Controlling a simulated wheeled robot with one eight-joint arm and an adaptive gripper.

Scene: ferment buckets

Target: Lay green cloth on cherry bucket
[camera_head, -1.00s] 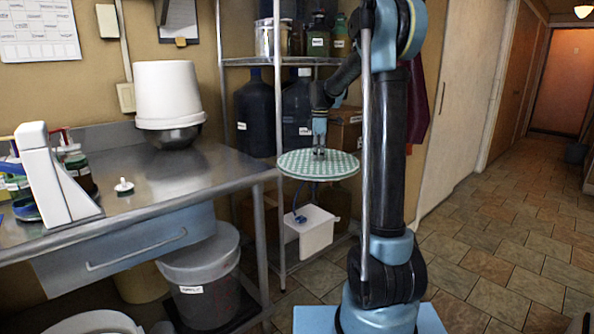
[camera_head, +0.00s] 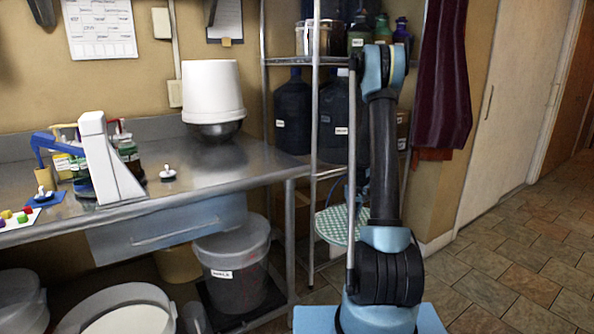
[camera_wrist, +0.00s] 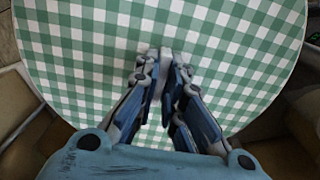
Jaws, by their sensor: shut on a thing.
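The green cloth (camera_wrist: 85,50) is a round green-and-white checked disc that fills most of the wrist view. My gripper (camera_wrist: 163,62) is shut on it near its middle. A grey lidless-looking bucket (camera_head: 235,290) with a white label stands under the table. Another wide pale bucket (camera_head: 70,325) stands at the front left. I cannot read the labels, so I cannot tell which bucket is cherry.
A steel table (camera_head: 225,180) with a drawer (camera_head: 165,225) overhangs the buckets. A table leg (camera_head: 291,245) and a metal shelf (camera_head: 315,150) with dark jugs stand between them and my arm. The tiled floor (camera_head: 500,280) at right is clear.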

